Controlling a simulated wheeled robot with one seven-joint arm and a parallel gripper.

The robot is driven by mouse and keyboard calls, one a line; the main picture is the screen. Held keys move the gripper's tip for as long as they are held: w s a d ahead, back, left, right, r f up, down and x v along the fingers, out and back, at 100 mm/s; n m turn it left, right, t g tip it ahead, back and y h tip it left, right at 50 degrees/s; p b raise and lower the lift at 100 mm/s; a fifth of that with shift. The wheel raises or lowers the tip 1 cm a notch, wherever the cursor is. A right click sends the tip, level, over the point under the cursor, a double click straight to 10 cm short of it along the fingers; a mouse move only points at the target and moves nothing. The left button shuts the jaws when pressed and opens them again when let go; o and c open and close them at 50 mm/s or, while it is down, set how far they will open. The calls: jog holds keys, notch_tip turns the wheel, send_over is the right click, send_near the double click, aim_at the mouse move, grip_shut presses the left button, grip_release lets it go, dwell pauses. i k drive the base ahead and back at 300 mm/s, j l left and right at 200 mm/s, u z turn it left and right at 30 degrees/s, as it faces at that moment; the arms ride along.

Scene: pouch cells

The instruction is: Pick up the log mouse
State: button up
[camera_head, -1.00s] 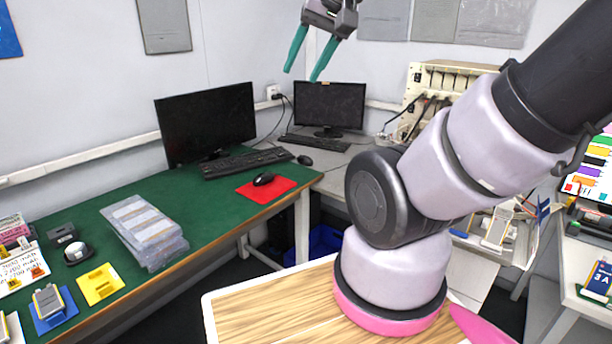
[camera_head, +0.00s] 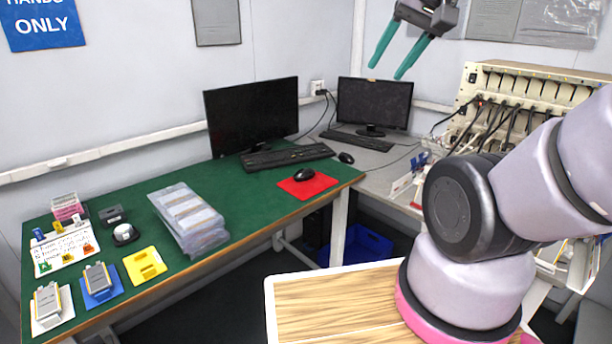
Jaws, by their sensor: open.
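A black mouse (camera_head: 304,174) lies on a red mat (camera_head: 311,187) near the right end of the green desk. A second dark mouse (camera_head: 346,158) lies on the grey desk behind it, beside a keyboard. No readable label shows which one is the log mouse. My gripper (camera_head: 386,71) is raised high at the top of the view, with its two green fingers apart and nothing between them. It is well away from both mice.
The green desk (camera_head: 240,197) also bears a monitor (camera_head: 252,115), a keyboard (camera_head: 287,156), a stack of clear packs (camera_head: 190,217) and several small blocks at left. A second monitor (camera_head: 374,103) stands behind. My arm covers the right side.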

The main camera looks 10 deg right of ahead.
aim_at(305, 174)
jog(key=i+j, duration=0.1)
jog(key=i, duration=1)
